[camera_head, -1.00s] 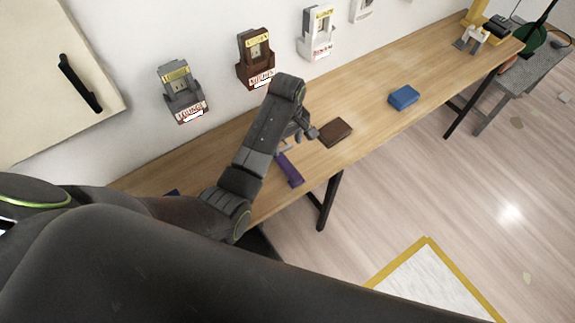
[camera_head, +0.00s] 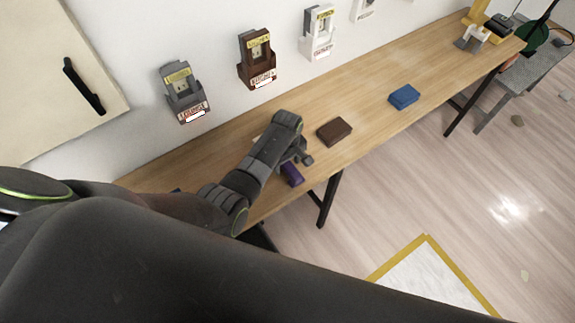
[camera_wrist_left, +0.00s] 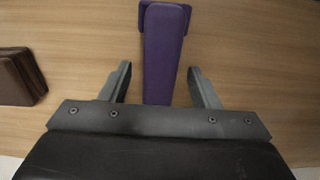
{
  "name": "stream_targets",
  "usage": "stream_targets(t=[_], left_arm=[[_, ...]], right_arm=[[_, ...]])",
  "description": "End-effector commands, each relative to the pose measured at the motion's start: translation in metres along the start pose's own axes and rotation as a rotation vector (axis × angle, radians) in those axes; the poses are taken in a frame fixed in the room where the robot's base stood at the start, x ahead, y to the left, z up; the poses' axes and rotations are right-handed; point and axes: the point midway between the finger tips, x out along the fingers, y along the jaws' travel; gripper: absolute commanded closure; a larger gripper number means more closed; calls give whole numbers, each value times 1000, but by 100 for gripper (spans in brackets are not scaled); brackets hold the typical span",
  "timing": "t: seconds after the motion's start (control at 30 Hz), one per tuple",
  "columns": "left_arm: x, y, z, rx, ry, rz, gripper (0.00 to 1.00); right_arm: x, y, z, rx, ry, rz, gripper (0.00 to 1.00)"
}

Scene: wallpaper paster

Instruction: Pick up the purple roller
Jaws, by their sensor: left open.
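The purple roller (camera_head: 292,174) lies on the wooden table near its front edge, partly hidden behind my left arm in the head view. In the left wrist view the purple roller (camera_wrist_left: 165,50) runs lengthwise between the fingers, with its wider end at the top. My left gripper (camera_wrist_left: 160,80) is open. Its two fingers are on either side of the roller, with a gap on each side. In the head view the left gripper (camera_head: 302,155) is low over the table at the roller. My right gripper is not in view.
A brown block (camera_head: 334,131) lies just right of the gripper; it also shows in the left wrist view (camera_wrist_left: 20,78). A blue block (camera_head: 404,97) lies farther right on the table (camera_head: 370,120). Grey (camera_head: 182,90), brown (camera_head: 257,58) and white (camera_head: 319,33) holders hang on the wall.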

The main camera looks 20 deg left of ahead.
Motion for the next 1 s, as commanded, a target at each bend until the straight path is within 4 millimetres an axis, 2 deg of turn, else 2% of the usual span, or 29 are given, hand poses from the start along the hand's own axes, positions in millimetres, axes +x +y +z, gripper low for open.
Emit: stream_targets(t=[1.0], left_arm=[[9, 0, 0, 0, 1, 0, 44]], right_arm=[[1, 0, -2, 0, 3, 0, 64]])
